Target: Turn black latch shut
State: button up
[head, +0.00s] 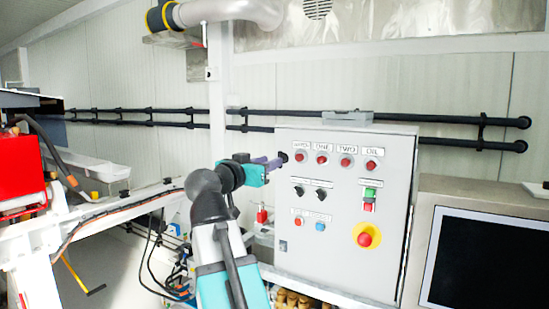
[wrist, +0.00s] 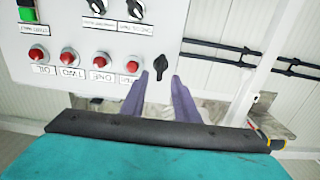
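The black latch (wrist: 160,69) is a small dark knob near the edge of the grey control cabinet (head: 340,255), beside the row of red buttons. The wrist view shows the cabinet upside down. In the head view the latch (head: 284,157) is a small dark spot at the cabinet's upper left, partly hidden by the fingers. My gripper (wrist: 160,75) is open, with one purple finger on each side of the latch and a visible gap to each. In the head view my gripper (head: 272,164) reaches the cabinet's front from the left. I cannot tell whether the fingertips touch the panel.
Several red buttons (head: 346,162) lie right of the latch, with black selector switches (head: 320,195) below. A yellow-ringed emergency stop (head: 366,236) is at the lower right. Black pipes (head: 150,112) run along the wall behind. A dark screen (head: 487,262) stands at the right.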

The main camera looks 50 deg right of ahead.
jog(key=shift+p+x, duration=0.55)
jog(key=shift+x, duration=1.65)
grip_shut()
